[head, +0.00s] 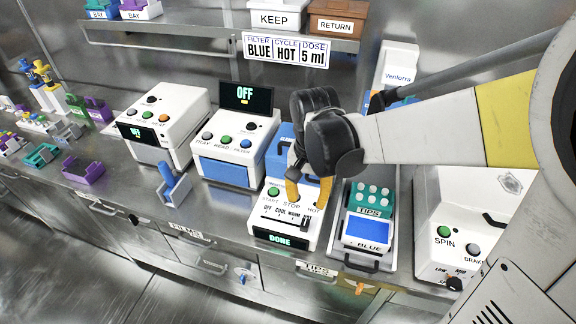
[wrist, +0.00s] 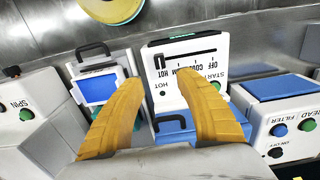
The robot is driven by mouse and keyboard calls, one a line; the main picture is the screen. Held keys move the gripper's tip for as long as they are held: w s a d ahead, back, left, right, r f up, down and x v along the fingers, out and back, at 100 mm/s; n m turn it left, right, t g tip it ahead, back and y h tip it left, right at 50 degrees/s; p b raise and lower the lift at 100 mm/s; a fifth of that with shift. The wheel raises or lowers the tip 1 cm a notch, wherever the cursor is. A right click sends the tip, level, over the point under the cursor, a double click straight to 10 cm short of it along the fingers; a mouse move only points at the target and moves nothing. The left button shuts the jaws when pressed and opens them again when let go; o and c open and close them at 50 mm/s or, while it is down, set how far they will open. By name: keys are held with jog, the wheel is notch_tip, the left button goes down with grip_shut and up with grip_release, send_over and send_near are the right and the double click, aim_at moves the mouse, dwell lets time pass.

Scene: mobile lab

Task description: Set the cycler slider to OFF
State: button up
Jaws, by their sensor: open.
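The cycler (head: 262,222) is a white box on the bench with START and STOP buttons and a display reading DONE. Its slider slot (wrist: 190,55) is marked OFF, COOL, WARM and HOT. The dark slider knob (head: 305,224) sits at the HOT end. In the wrist view the cycler (wrist: 222,50) appears turned around, with the slot beyond my fingertips. My gripper (head: 309,190) has yellow fingers spread apart over the back part of the cycler, near the HOT side. In the wrist view my gripper (wrist: 157,82) is empty between its fingertips.
A tips unit with a blue pad (head: 368,232) stands close on the right, and a spin machine (head: 455,235) farther right. A white device with an OFF display (head: 246,95) stands on the left. A sign (head: 286,49) reads BLUE, HOT, 5 ml.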

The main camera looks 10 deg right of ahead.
aim_at(305, 222)
notch_tip(305, 222, down, 11)
jog(key=b, duration=0.4)
jog(key=shift+r+b, duration=0.1)
jog(key=shift+b, duration=0.2)
grip_shut()
